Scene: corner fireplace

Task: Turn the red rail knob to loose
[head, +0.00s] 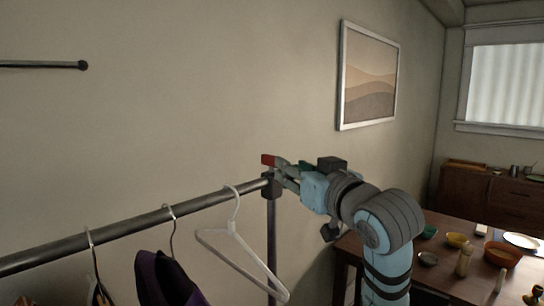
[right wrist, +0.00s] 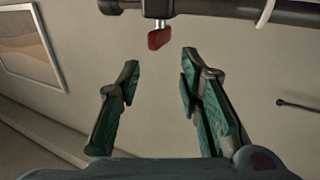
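The red rail knob (head: 268,160) sits at the top of the rail's right end post in the head view. In the right wrist view the red knob (right wrist: 159,39) is on a short metal stem below a dark clamp (right wrist: 157,8). My right gripper (head: 281,168) is close beside the knob, on its right in the head view. In the right wrist view the right gripper (right wrist: 160,64) is open and empty. The knob lies just beyond the gap between its fingertips, apart from both fingers. My left gripper is not in view.
The dark rail (head: 130,226) carries a white hanger (head: 240,250) near the post and a purple garment (head: 165,280) further left. A table (head: 440,285) with several bowls stands at the right. A framed picture (head: 368,78) hangs on the wall.

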